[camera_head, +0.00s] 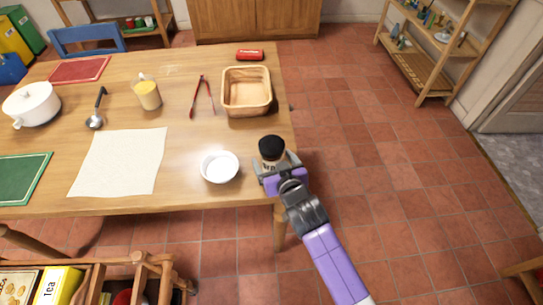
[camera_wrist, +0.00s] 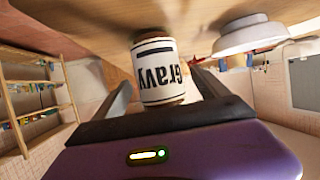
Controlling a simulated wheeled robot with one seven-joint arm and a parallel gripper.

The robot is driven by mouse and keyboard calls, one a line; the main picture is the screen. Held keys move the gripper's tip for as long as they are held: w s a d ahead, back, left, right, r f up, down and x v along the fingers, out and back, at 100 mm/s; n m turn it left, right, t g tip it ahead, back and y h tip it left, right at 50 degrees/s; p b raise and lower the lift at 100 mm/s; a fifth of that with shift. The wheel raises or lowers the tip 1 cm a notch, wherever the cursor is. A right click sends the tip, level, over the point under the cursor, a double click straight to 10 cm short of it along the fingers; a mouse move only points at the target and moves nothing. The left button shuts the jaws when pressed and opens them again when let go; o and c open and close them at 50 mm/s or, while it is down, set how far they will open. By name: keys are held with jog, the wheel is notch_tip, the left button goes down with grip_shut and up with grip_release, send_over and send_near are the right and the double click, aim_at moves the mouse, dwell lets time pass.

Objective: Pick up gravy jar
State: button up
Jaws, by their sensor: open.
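The gravy jar (camera_head: 272,148) stands upright at the right edge of the wooden table, with a black lid. In the wrist view the jar (camera_wrist: 158,72) shows a white label reading "Gravy" and appears upside down, since the picture is rotated. My gripper (camera_head: 277,166) is open at the jar. In the wrist view my gripper (camera_wrist: 160,92) has one finger on each side of the jar, with a gap visible on the left side. Whether the right finger touches the jar I cannot tell. The jar's lower part is partly hidden by my gripper in the head view.
A white bowl (camera_head: 220,167) stands just left of the jar. A wooden basket (camera_head: 246,112), red tongs (camera_head: 194,103), a yellow-filled cup (camera_head: 147,94) and a white cloth (camera_head: 120,162) lie farther back or left on the table (camera_head: 185,145).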

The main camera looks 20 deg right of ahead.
jog(key=shift+x, duration=0.9)
jog(key=c, duration=1.8)
jog(key=shift+r, duration=0.1)
grip_shut()
